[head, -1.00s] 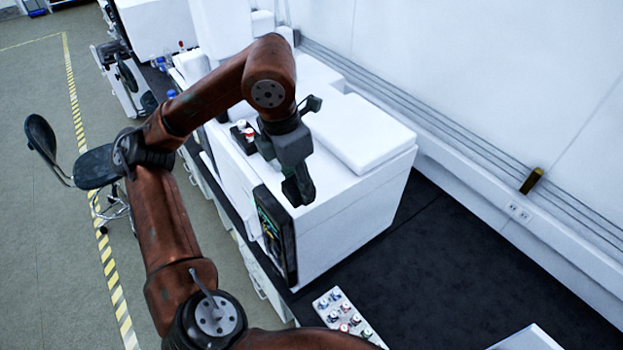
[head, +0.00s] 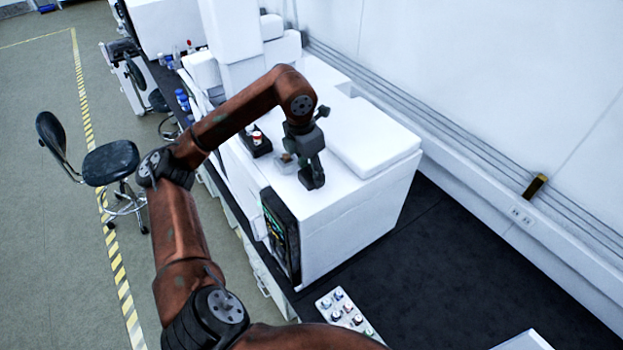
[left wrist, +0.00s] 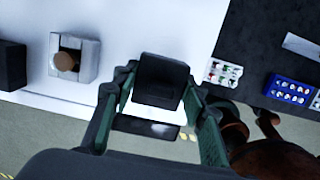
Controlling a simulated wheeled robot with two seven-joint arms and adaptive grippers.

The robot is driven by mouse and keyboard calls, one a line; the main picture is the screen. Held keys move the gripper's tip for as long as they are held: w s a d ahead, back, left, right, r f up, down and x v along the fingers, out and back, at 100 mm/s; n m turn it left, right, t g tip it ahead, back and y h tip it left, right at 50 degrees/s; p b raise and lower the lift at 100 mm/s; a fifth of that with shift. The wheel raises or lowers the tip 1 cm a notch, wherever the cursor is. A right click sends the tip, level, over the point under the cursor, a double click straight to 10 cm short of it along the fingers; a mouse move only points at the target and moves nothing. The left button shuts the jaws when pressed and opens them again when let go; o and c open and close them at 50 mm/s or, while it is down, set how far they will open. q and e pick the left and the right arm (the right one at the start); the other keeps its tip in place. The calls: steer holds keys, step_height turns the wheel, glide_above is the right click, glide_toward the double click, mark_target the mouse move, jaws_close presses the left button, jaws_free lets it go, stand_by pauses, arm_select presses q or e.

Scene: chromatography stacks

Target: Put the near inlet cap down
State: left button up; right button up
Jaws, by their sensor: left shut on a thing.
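My left gripper (head: 311,171) is over the white top of the instrument (head: 345,222), near its front. In the left wrist view the two fingers (left wrist: 162,78) are closed on the sides of a dark, square inlet cap (left wrist: 160,68). The cap also shows as a dark block under the fingers in the head view (head: 312,181). I cannot tell whether it touches the white top. A grey square inlet (head: 286,162) with a round brown centre is uncovered, beside the gripper; it also shows in the left wrist view (left wrist: 84,68). My right gripper is out of view.
A black holder (head: 258,148) with red-and-white capped vials stands beyond the inlet. A raised white lid (head: 365,138) lies to the right. A vial tray (head: 350,327) is on the dark bench (head: 430,270). A blue rack (left wrist: 291,88) shows on the bench.

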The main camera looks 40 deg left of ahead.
mark_target(310, 174)
arm_select(q)
step_height(310, 174, down, 3)
steer(key=shift+w+f+p, duration=0.1)
steer(key=shift+p, duration=0.5)
steer(key=shift+f, duration=0.1)
steer(key=shift+f, duration=0.2)
steer(key=o, duration=1.1)
steer(key=shift+r, duration=0.1)
steer(key=shift+c, duration=0.2)
steer(key=shift+r, duration=0.1)
